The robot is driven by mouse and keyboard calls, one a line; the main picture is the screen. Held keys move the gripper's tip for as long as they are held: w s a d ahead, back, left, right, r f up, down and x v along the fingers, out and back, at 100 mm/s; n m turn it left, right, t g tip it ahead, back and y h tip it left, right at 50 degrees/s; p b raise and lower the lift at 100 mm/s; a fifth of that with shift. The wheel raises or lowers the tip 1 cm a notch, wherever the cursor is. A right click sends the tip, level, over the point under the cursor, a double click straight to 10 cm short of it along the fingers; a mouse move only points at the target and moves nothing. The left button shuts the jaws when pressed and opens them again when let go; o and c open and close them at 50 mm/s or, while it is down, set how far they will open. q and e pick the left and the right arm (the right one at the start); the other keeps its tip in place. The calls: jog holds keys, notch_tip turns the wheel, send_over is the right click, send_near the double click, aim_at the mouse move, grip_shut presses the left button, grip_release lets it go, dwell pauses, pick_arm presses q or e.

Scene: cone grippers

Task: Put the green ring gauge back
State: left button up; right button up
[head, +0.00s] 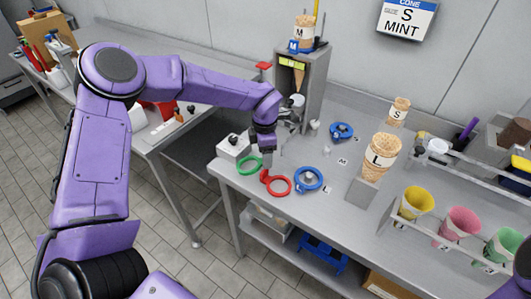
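The green ring gauge (249,166) is near the front left corner of the grey bench, just left of a red ring (277,184). I cannot tell if it lies flat on the bench or is slightly raised. My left gripper (266,157) points down at the right side of the green ring, very close to it. Its fingers are small and partly hidden by the wrist, so I cannot tell if they are open or grip the ring. My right gripper is out of view.
A blue ring (308,180) lies right of the red one, another blue ring (341,131) farther back. A white box (233,146) with a black knob stands left of my wrist. A grey dispenser stand (315,80) rises behind. A large L cone (382,152) stands to the right.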

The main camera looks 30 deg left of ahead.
pick_arm(q)
jog(key=shift+r, duration=0.25)
notch_tip(320, 180, up, 13)
jog(key=b, duration=0.1)
jog(key=shift+f, duration=0.15)
dwell(0.5)
